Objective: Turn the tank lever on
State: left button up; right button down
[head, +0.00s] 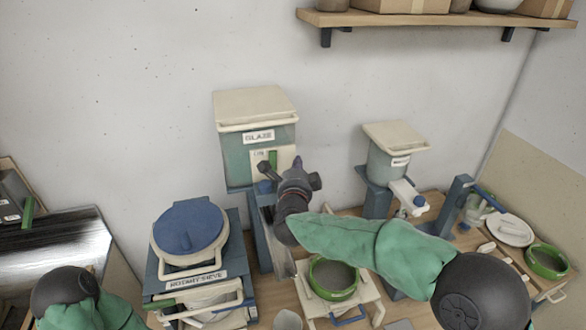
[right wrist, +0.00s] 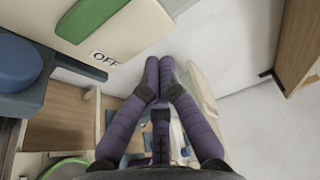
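The tank (head: 232,151), a grey-green box with a cream lid and a "GLAZE" label, stands against the back wall. Its cream front plate (head: 257,156) carries a green strip (head: 272,158). In the right wrist view the plate (right wrist: 145,30) shows "OFF" beside a green strip (right wrist: 88,17). My right gripper (right wrist: 160,62) has its purple fingers drawn together beside the plate, with nothing seen between them. In the head view the right gripper is at the tank's lower right front and hides part of it. I cannot make out the lever clearly. My left gripper is out of view.
A rotary sieve (head: 190,262) with a blue lid stands left of the tank. A smaller lidded bucket (head: 388,160) stands at the right. A green-rimmed bowl (head: 333,277) sits below my right arm. A wall shelf (head: 430,19) runs above.

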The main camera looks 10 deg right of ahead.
jog(key=v, duration=0.7)
jog(key=shift+s+a, duration=0.3)
jog(key=shift+a, duration=0.1)
